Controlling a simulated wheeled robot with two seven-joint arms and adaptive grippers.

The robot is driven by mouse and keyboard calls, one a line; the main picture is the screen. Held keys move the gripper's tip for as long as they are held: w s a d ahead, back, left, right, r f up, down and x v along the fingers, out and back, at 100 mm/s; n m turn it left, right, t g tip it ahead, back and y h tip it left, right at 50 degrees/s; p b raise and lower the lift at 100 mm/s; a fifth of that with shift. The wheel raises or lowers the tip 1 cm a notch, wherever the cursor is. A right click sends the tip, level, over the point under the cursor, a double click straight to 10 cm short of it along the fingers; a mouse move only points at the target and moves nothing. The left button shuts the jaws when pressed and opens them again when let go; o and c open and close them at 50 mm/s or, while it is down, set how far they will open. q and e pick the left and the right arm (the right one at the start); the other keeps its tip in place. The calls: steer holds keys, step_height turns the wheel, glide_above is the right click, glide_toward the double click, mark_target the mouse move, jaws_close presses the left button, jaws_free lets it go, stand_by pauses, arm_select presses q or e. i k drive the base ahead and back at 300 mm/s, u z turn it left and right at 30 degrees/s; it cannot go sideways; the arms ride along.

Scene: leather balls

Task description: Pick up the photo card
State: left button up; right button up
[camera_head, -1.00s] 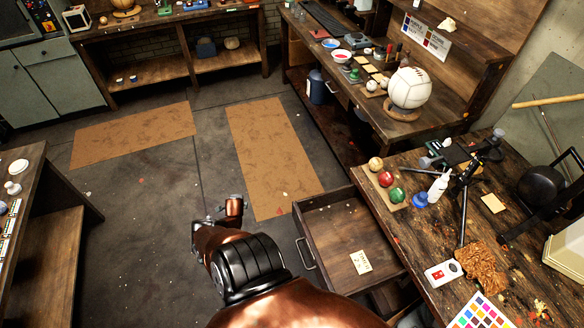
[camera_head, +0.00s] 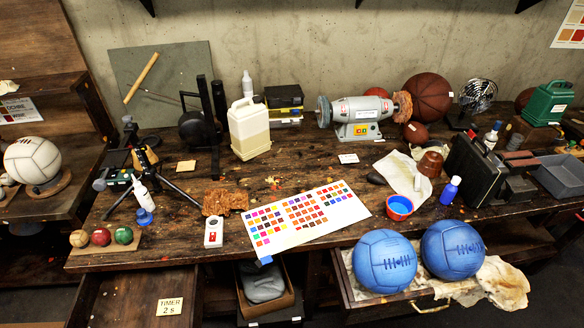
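No thing is clearly marked as the photo card. A large white card with rows of colour swatches (camera_head: 345,208) lies flat on the workbench (camera_head: 290,180), near its front edge. A small white card (camera_head: 348,158) lies in front of the bench grinder. A small cream card (camera_head: 186,166) lies at the left of the bench. A card reading "TIMER 2 s" (camera_head: 170,306) lies in the open left drawer (camera_head: 120,295). Neither of my grippers is in view.
Two blue balls (camera_head: 385,261) rest in an open drawer at the right front. A white box with a red mark (camera_head: 213,232) stands left of the swatch card. A bench grinder (camera_head: 362,115), a cream jug (camera_head: 249,128) and a black tripod (camera_head: 165,180) stand on the bench.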

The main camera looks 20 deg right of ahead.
mark_target(350, 158)
steer(key=u, duration=0.35)
steer(key=k, duration=0.85)
steer(key=z, duration=0.5)
steer(key=i, duration=0.6)
steer(key=z, duration=0.7)
steer(key=i, duration=0.7)
steer(key=u, duration=0.15)
